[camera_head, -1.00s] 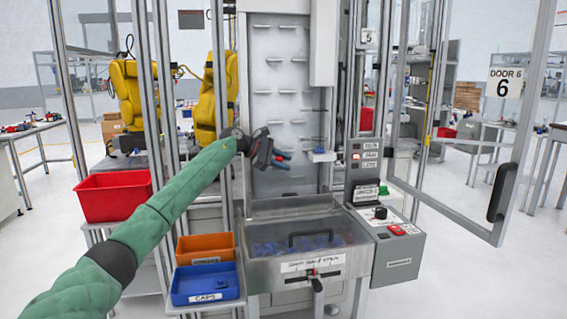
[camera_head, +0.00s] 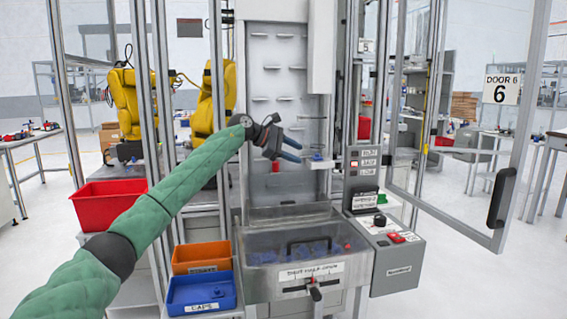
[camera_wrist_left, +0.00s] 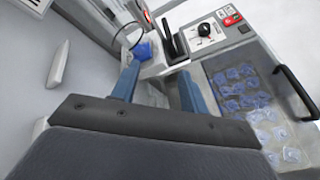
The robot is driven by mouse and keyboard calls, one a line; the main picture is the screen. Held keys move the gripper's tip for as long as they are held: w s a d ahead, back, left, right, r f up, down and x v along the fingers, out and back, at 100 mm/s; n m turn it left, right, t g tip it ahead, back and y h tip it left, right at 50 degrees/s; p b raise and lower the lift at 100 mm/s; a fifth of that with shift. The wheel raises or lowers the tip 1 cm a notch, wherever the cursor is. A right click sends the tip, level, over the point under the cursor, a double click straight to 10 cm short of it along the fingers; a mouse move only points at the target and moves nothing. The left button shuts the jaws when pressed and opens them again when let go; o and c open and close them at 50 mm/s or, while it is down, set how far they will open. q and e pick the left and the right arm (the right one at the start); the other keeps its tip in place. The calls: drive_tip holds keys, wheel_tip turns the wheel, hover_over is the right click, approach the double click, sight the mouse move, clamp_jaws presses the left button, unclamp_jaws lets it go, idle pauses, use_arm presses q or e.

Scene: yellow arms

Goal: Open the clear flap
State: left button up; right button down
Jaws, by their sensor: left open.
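The clear flap (camera_head: 265,243) is a see-through lid with a black bar handle (camera_head: 308,243). It lies shut over a metal bin of blue caps at the front of the machine. In the left wrist view, the flap (camera_wrist_left: 238,75) and its handle (camera_wrist_left: 296,92) are at the right. My left gripper (camera_head: 294,151) is open in front of the white back panel, above the flap and clear of it. Its two blue fingers (camera_wrist_left: 158,85) show in the wrist view with nothing between them. My right gripper is not in view.
A control box (camera_head: 395,262) with a black knob and red button stands right of the flap. A small ledge (camera_head: 319,164) holds a blue piece. A small red piece (camera_head: 275,167) shows below my gripper. Red (camera_head: 105,204), orange and blue bins stand left. A framed door (camera_head: 505,120) hangs open right.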

use_arm(q)
drive_tip(key=s+d+r, duration=0.3)
drive_tip(key=d+r, duration=0.1)
drive_tip(key=d, duration=0.2)
drive_tip(key=shift+b, duration=0.3)
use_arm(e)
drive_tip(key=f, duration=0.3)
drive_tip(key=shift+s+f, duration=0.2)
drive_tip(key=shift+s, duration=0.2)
